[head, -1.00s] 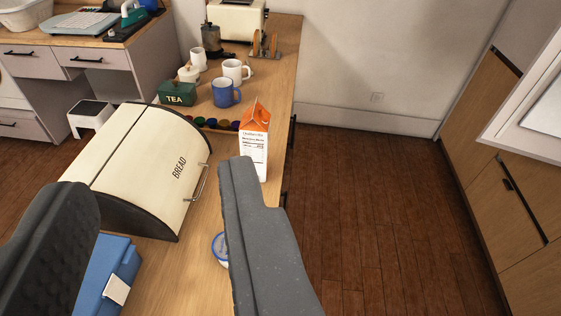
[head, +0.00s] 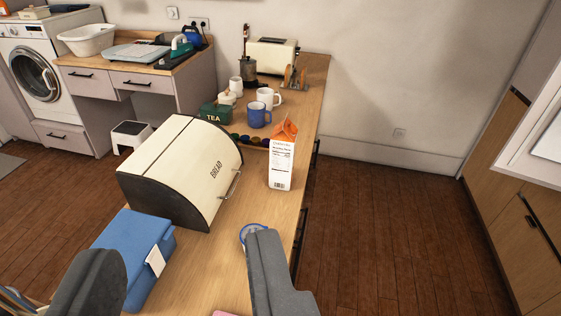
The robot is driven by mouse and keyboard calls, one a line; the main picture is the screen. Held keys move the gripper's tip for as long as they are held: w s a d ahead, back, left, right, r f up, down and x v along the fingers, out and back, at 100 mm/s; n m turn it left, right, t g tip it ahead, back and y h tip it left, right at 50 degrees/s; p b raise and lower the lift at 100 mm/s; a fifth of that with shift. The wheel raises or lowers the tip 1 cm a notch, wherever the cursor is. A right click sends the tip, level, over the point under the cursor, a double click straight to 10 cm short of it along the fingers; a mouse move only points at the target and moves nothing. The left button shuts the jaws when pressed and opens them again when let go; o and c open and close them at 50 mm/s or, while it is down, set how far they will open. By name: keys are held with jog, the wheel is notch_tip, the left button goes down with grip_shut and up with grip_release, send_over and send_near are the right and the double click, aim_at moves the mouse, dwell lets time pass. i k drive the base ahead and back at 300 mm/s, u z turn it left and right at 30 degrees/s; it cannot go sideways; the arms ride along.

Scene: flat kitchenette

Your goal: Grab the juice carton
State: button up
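The juice carton (head: 282,163), white with an orange gabled top, stands upright near the right edge of the wooden counter, right of the bread box. My gripper (head: 185,270) is open, its two dark grey fingers wide apart at the bottom of the head view. It is nearer to me than the carton and apart from it. Nothing shows held between the fingers. The carton is in full view.
A cream bread box (head: 180,170) and a blue box (head: 135,255) stand left of the carton. A blue-rimmed round item (head: 252,231) lies partly behind the right finger. Behind the carton are a blue mug (head: 258,115), white mugs, a green tea tin (head: 215,114) and a toaster (head: 272,55).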

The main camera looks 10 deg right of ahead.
aim_at(283, 138)
jog(key=u, duration=0.05)
jog(key=i, duration=0.9)
jog(key=z, duration=0.1)
